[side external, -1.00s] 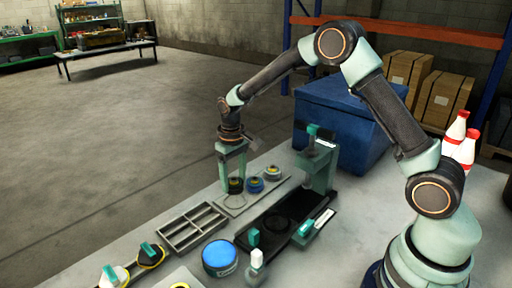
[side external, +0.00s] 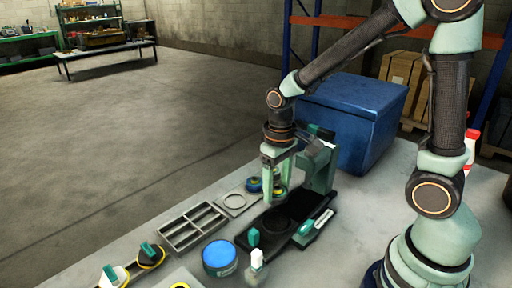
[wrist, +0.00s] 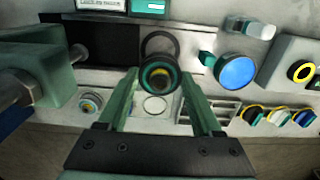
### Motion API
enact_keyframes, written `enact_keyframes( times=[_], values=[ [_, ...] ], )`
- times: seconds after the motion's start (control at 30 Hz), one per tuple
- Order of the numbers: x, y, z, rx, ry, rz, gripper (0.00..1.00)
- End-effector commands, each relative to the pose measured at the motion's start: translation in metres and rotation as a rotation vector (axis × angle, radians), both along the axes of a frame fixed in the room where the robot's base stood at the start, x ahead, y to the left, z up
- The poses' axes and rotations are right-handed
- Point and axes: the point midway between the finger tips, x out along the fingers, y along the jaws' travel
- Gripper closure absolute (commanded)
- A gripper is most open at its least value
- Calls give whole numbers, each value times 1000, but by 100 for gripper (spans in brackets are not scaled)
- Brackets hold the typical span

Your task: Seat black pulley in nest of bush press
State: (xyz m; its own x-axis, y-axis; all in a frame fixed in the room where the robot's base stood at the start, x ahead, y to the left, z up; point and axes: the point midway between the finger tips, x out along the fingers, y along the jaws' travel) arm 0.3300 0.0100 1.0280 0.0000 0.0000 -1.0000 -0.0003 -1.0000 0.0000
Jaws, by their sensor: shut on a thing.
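The bush press (side external: 318,165) stands just right of my gripper, on a black base. Its nest, a dark ring (side external: 278,222), is in front of and below the fingers. In the wrist view the nest (wrist: 160,43) shows just beyond the pulley, which overlaps its near edge.
A grey divided tray (side external: 192,228), a blue-lidded can (side external: 219,257) and a white-capped bottle (side external: 257,262) are nearby. Teal-handled parts flank the base.

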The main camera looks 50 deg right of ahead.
Motion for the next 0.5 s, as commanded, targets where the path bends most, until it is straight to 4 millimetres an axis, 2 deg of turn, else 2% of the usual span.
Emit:
enact_keyframes(
  times=[0.17, 0.5],
  values=[
    [-5, 0, -6, 0, -1, 0, 89],
    [-5, 0, -43, 0, 3, 0, 89]
  ],
)
